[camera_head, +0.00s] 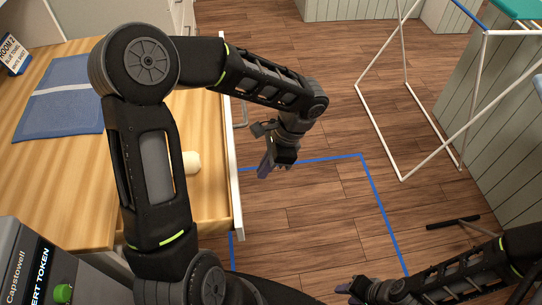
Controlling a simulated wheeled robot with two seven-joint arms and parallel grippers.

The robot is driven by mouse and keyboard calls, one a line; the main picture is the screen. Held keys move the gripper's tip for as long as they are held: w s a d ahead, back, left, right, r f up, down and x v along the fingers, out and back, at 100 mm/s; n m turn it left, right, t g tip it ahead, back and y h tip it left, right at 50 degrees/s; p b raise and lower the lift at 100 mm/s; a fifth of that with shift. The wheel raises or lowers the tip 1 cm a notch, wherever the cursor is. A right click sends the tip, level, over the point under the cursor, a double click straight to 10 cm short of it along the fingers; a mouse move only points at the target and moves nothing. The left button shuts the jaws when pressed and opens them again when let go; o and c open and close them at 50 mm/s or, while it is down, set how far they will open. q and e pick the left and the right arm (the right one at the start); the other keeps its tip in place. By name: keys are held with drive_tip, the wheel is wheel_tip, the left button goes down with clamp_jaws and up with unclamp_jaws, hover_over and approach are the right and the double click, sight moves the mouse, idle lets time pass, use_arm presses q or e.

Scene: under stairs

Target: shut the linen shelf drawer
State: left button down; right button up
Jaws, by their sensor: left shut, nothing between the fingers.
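The linen shelf drawer (236,190) stands pulled out on the left, its white front edge facing the floor area to the right. Its wooden inside (212,205) shows, with a cream rolled item (191,162) in it, partly behind my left arm. A grey handle (240,124) shows on the drawer front. My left gripper (264,168) is shut and empty, just to the right of the drawer front, pointing down; I cannot tell whether it touches. My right gripper (352,290) is low at the bottom edge, away from the drawer; its fingers are too small to read.
A blue cloth (62,108) lies on the wooden top at left, with a sign (12,55) behind it. A grey token box (40,270) stands at lower left. Blue tape (376,205) marks the wood floor.

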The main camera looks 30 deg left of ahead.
use_arm(q)
drive_tip(key=shift+s+a+f+p, duration=0.3)
drive_tip(key=shift+s+a+f, duration=0.1)
drive_tip(key=shift+s+a, duration=0.4)
drive_tip(key=shift+s+a+f+p, duration=0.35)
drive_tip(key=shift+s+a, duration=0.2)
drive_tip(key=shift+a, duration=0.45)
use_arm(e)
drive_tip(key=shift+r, duration=0.6)
